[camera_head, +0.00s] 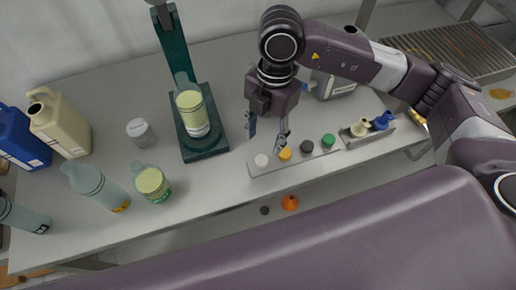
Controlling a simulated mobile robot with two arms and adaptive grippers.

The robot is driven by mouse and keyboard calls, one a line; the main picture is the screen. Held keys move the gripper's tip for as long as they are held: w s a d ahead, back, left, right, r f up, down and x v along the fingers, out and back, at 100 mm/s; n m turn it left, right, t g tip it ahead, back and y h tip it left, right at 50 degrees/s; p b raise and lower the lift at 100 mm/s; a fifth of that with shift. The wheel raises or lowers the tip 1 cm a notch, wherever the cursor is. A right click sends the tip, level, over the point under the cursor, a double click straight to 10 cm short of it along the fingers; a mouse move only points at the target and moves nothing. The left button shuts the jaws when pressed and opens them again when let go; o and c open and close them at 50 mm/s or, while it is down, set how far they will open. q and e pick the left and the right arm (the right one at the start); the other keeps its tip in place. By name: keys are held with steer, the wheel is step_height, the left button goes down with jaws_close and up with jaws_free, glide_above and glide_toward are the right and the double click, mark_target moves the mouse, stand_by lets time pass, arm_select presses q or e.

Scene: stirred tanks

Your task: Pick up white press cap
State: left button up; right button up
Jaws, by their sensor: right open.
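The white press cap (261,160) sits at the left end of a grey strip tray (318,154) near the front edge of the bench. A yellow cap (285,154), a dark grey cap (307,146) and a green cap (328,140) stand in a row to its right. My right gripper (267,136) points down with its fingers spread, above and just behind the white cap. It holds nothing that I can see, and its right finger passes close to the yellow cap. My left gripper is not in view.
A green stand (205,148) holding a yellowish vessel (193,112) rises left of my right gripper. Bottles and canisters, including a beige canister (60,125), crowd the left. A small tray (368,136) holds blue and cream parts at right. An orange funnel-like thing (290,202) lies below the bench edge.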

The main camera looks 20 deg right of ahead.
mark_target(262, 160)
steer(key=shift+s+a+f+p, duration=0.25)
steer(key=shift+s+f+p, duration=0.55)
steer(key=shift+f, duration=0.4)
steer(key=f, duration=0.4)
steer(key=shift+w+a+p, duration=0.15)
steer(key=shift+a+p, duration=0.1)
steer(key=shift+p, duration=0.15)
steer(key=c, duration=0.7)
